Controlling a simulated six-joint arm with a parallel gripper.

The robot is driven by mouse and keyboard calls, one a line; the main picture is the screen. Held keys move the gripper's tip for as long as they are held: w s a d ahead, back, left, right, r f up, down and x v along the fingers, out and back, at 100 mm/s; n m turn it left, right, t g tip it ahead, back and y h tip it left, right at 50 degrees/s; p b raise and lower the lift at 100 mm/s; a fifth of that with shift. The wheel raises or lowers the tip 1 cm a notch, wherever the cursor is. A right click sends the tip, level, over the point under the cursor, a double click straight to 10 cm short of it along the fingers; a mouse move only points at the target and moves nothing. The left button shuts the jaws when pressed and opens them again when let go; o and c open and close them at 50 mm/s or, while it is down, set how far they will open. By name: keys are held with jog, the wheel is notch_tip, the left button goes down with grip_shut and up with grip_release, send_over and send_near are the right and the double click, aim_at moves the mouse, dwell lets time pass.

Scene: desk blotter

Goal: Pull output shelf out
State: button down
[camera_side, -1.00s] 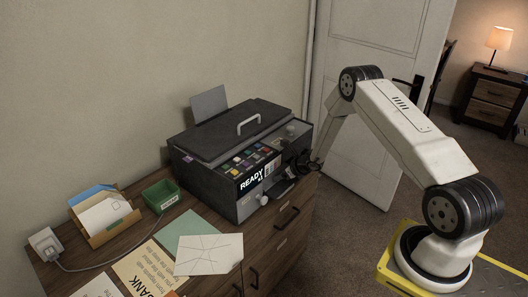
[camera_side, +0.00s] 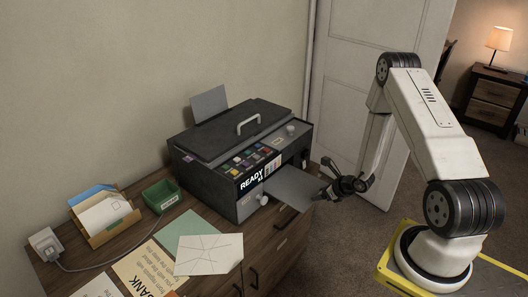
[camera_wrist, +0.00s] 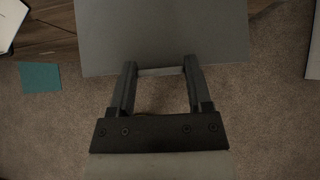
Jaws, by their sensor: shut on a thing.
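The dark grey printer (camera_side: 240,155) stands on the wooden cabinet top, with READY on its front panel. Its flat grey output shelf (camera_side: 292,187) sticks out of the front slot, reaching past the cabinet's front edge. In the wrist view the shelf (camera_wrist: 160,35) fills the top middle. My gripper (camera_side: 328,190) is at the shelf's outer end; in the wrist view its two fingers (camera_wrist: 160,71) lie at the shelf's near edge, shut on a thin pale bar there. The shelf's inner end is hidden inside the printer.
Papers (camera_side: 210,254), a green tray (camera_side: 160,195) and a letter holder (camera_side: 103,217) lie left of the printer. The cabinet (camera_side: 268,252) has drawers below the shelf. A white door (camera_side: 366,100) stands behind my arm. Open carpet (camera_side: 335,240) lies in front.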

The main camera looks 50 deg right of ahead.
jog(key=shift+s, duration=0.15)
grip_release()
jog(key=v, duration=0.7)
jog(key=shift+s+r, duration=0.3)
jog(key=shift+r, duration=0.05)
dwell(0.3)
